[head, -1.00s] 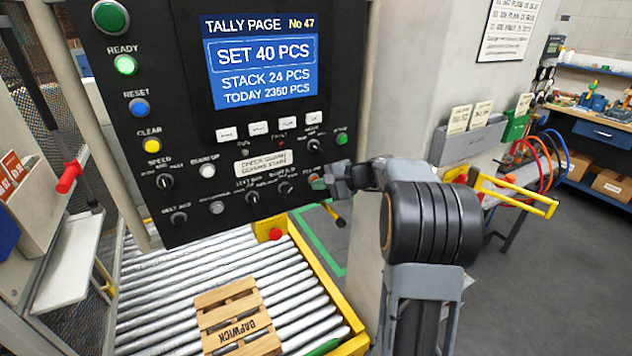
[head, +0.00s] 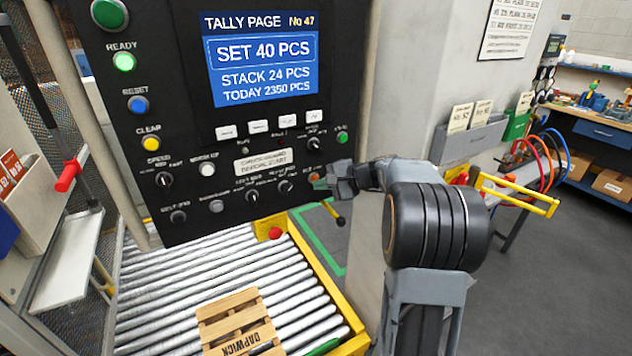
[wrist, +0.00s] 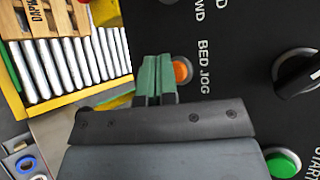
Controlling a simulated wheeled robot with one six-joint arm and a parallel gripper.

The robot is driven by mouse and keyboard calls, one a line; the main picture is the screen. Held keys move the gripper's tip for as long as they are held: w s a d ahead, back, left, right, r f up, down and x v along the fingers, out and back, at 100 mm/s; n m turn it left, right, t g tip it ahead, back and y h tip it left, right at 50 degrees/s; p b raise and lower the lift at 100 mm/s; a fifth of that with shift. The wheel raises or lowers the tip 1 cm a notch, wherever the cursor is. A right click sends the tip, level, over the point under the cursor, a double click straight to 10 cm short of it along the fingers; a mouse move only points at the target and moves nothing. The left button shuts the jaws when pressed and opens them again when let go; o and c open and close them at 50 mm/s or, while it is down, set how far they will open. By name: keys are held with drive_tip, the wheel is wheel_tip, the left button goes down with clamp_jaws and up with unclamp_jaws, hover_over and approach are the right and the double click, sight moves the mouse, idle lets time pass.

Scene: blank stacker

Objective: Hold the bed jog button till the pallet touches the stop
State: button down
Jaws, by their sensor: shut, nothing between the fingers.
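The orange bed jog button (wrist: 181,70), labelled BED JOG, shows in the wrist view just right of my fingertips, which cover its left edge. In the head view, my gripper (head: 323,184) is at the lower right corner of the black panel, shut and empty; its green fingertips (wrist: 158,78) show in the wrist view. I cannot tell how far the button is pushed in. The wooden pallet (head: 238,322), marked DAPWICK, lies on the roller bed (head: 190,275) at the bottom of the head view, partly cut off. I cannot make out the stop for certain.
The black panel (head: 110,180) carries a screen, knobs and several other buttons, among them a green start button (wrist: 283,162) close to my gripper. The bed has a yellow side rail (head: 325,280) and a red button (head: 275,233) on a yellow box.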

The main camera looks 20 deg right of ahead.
drive_tip(key=shift+s, duration=0.4)
drive_tip(key=shift+s+d+b, duration=0.15)
drive_tip(key=shift+s+b, duration=0.45)
drive_tip(key=shift+s, duration=0.65)
drive_tip(key=shift+s+d+b, duration=0.15)
drive_tip(key=shift+s+b, duration=0.4)
drive_tip(key=shift+s, duration=0.7)
